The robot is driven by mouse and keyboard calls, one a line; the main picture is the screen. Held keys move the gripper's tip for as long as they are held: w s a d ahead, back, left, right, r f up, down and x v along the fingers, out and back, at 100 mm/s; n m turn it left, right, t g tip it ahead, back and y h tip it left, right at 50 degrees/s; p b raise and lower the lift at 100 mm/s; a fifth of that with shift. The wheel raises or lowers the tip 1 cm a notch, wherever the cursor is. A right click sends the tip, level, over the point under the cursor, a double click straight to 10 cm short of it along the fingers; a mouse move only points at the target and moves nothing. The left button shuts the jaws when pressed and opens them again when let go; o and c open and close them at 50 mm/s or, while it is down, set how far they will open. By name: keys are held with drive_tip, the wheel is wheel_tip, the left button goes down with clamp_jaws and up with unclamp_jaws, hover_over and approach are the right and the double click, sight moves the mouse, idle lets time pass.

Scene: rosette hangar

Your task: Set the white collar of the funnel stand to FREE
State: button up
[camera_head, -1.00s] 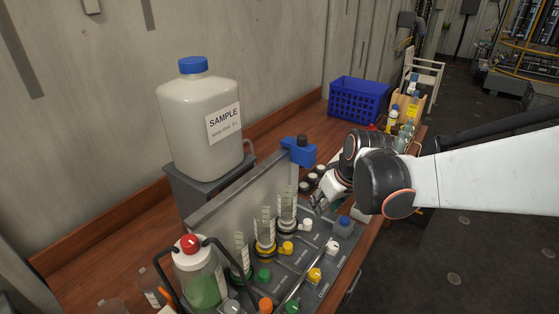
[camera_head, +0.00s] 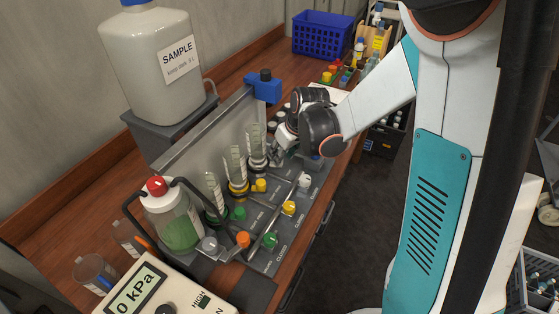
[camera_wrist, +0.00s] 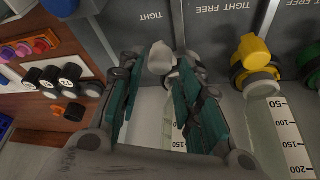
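The funnel stand (camera_head: 180,147) is a grey rig on the wooden bench, with several clear graduated funnels in coloured collars. In the wrist view the white collar's tab (camera_wrist: 160,58) shows between my fingertips, below the printed word TIGHT; the FREE label beside it is hidden. My gripper (camera_wrist: 160,70) is open, one teal finger on each side of the tab. I cannot tell whether either finger touches it. A graduated funnel (camera_wrist: 165,125) shows between the fingers. In the head view my gripper (camera_head: 276,155) is at the funnel farthest along the row, partly hiding its collar.
The yellow collar (camera_wrist: 255,65) and its funnel stand close to the right of my gripper. Several black-capped vials (camera_wrist: 50,80) lie to the left. A red-capped bottle (camera_head: 172,215), a kPa meter (camera_head: 150,290) and a SAMPLE jug (camera_head: 150,60) surround the stand.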

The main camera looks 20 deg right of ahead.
drive_tip(key=shift+b+x, duration=0.35)
drive_tip(key=shift+x, duration=1.2)
clamp_jaws()
drive_tip(key=shift+s+a, duration=0.1)
drive_tip(key=s+m, duration=0.1)
drive_tip(key=m, duration=0.1)
drive_tip(key=a+m+h, duration=0.1)
drive_tip(key=m, duration=0.1)
drive_tip(key=shift+s+a+h+b, duration=0.25)
drive_tip(key=shift+s+h+b, duration=0.05)
drive_tip(key=shift+s+b, duration=0.1)
drive_tip(key=shift+s+a+m+h, duration=0.3)
drive_tip(key=shift+a+m, duration=0.1)
drive_tip(key=shift+m, duration=0.45)
drive_tip(key=shift+s+a+m+h, duration=0.2)
drive_tip(key=shift+a+m+h, duration=0.15)
drive_tip(key=shift+m, duration=0.45)
drive_tip(key=shift+s+a+m+h, duration=0.25)
drive_tip(key=shift+a+m, duration=0.2)
drive_tip(key=shift+m, duration=0.4)
